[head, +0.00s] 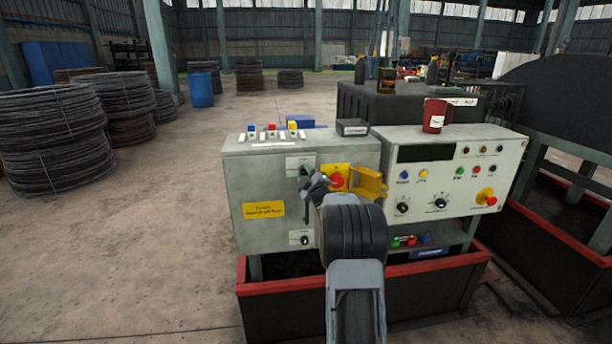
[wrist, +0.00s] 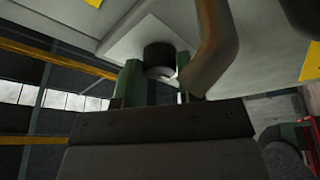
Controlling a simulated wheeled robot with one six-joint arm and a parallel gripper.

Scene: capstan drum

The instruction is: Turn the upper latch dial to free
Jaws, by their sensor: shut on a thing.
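The upper latch dial (wrist: 158,56) is a short black knob on a pale plate in the wrist view. My gripper (wrist: 157,82) is shut on it, with one green finger on each side of the knob. A light mark shows on the knob's near face. In the head view my gripper (head: 305,176) is at the upper part of the grey cabinet's front (head: 252,180), and it hides most of the upper dial. The dial's pointer setting and label cannot be read. The lower latch dial (head: 305,240) is a small black knob on a pale plate below.
A bent handle (wrist: 213,50) stands close to the right of my fingers. A red knob on a yellow plate (head: 337,180) and a yellow bracket (head: 370,183) lie just right of my gripper. A control panel (head: 445,165) adjoins on the right. Open floor lies left.

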